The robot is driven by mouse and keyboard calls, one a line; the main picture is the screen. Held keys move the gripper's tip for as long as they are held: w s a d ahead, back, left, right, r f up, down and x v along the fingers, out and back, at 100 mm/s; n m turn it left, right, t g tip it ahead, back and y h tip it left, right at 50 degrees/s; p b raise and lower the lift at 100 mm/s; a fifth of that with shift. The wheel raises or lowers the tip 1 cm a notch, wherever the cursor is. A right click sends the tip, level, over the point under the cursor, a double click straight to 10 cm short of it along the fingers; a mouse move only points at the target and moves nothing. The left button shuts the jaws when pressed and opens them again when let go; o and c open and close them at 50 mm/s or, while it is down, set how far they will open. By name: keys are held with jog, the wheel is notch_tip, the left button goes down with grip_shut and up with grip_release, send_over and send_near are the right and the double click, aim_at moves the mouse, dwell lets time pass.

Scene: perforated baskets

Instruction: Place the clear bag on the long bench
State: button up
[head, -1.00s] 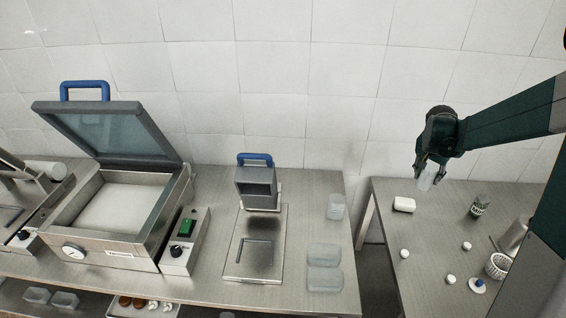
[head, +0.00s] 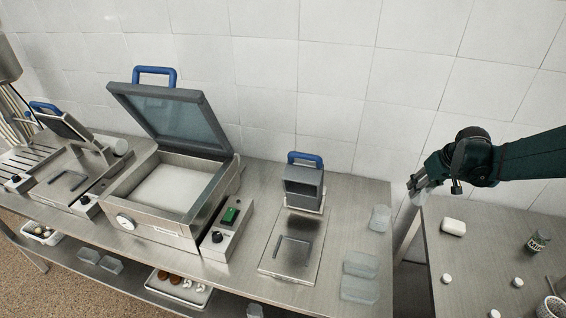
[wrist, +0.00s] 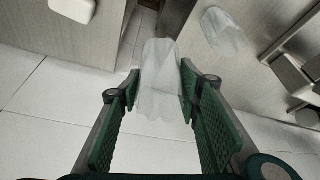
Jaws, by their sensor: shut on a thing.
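My gripper (head: 416,184) is shut on a clear bag (head: 420,196), which hangs from its fingertips above the gap between the two benches. In the wrist view the whitish, see-through bag (wrist: 158,80) sits between the green finger pads (wrist: 158,92). The long bench (head: 335,225) is steel and stands left of my gripper. Three more clear containers or bags lie at its right end: one further back (head: 380,218), two nearer the front (head: 360,264) (head: 359,290).
On the long bench stand a chamber machine (head: 165,205) with its lid up and a press (head: 303,187) with a blue handle. The right table (head: 480,250) holds a white block (head: 453,227), a jar (head: 538,241) and small white pieces. A tiled wall runs behind.

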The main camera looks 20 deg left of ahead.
jog(key=s+a+n+g+y, duration=0.2)
jog(key=a+n, duration=0.5)
jog(key=a, duration=0.5)
notch_tip(320, 180, up, 2)
jog(key=n+g, duration=0.2)
jog(key=n, duration=0.5)
send_over(349, 222)
jog(key=shift+y, duration=0.4)
jog(key=shift+w+f, duration=0.1)
jog(key=shift+f, duration=2.45)
jog(key=shift+f, duration=0.1)
notch_tip(349, 222, down, 6)
jog(key=shift+f, duration=0.1)
jog(key=shift+f, duration=1.8)
jog(key=shift+f, duration=0.2)
